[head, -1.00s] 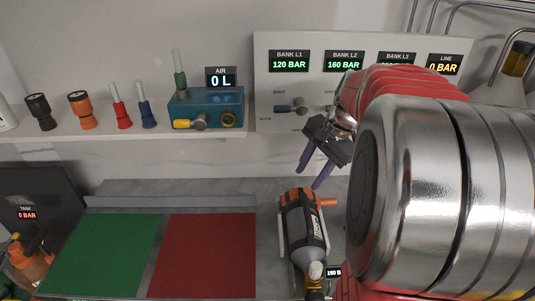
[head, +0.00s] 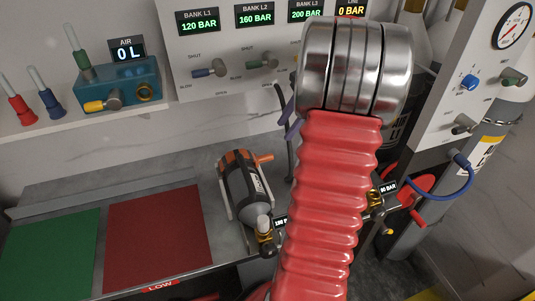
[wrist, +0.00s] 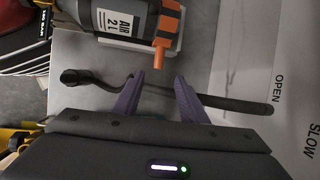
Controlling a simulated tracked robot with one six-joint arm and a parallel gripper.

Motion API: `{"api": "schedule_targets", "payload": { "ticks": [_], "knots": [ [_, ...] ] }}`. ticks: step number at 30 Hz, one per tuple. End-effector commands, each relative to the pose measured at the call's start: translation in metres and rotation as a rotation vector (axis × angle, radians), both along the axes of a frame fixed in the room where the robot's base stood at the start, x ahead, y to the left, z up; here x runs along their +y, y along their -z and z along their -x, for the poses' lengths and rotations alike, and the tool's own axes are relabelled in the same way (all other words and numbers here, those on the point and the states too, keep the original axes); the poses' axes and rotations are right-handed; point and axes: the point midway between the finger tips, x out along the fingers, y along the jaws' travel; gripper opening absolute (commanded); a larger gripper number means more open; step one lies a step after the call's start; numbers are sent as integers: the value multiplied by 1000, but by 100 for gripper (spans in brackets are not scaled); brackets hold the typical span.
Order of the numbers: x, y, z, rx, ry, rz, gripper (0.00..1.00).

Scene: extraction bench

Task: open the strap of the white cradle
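The white cradle (head: 226,203) stands on the bench and holds a grey and black cylinder (head: 243,192) marked "AIR 2 L" in the wrist view (wrist: 125,20). An orange strap (head: 236,160) crosses the cylinder, and its orange lever (head: 264,158) sticks out to the right. In the wrist view the lever (wrist: 160,52) points down toward my gripper (wrist: 159,76). The purple fingers are apart, with the lever's end just beyond the gap and not between them. In the head view my gripper (head: 292,130) is partly hidden behind my arm, up and right of the lever.
A dark curved bar or hose (wrist: 232,102) crosses close to the fingers; I cannot tell whether it touches them. The panel with valves (head: 225,65) rises behind. Green (head: 50,250) and red mats (head: 155,240) lie clear at left. A gauge panel (head: 475,80) stands at right.

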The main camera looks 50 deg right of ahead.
Motion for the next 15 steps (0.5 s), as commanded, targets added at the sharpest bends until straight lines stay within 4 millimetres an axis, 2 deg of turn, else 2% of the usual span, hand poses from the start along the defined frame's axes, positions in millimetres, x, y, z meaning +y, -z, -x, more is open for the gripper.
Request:
{"api": "schedule_targets", "payload": {
  "ticks": [5, 15],
  "knots": [
    [3, 9, -3, 0, -1, -1, 39],
    [15, 51, -19, 1, -2, -3, 39]
  ]
}}
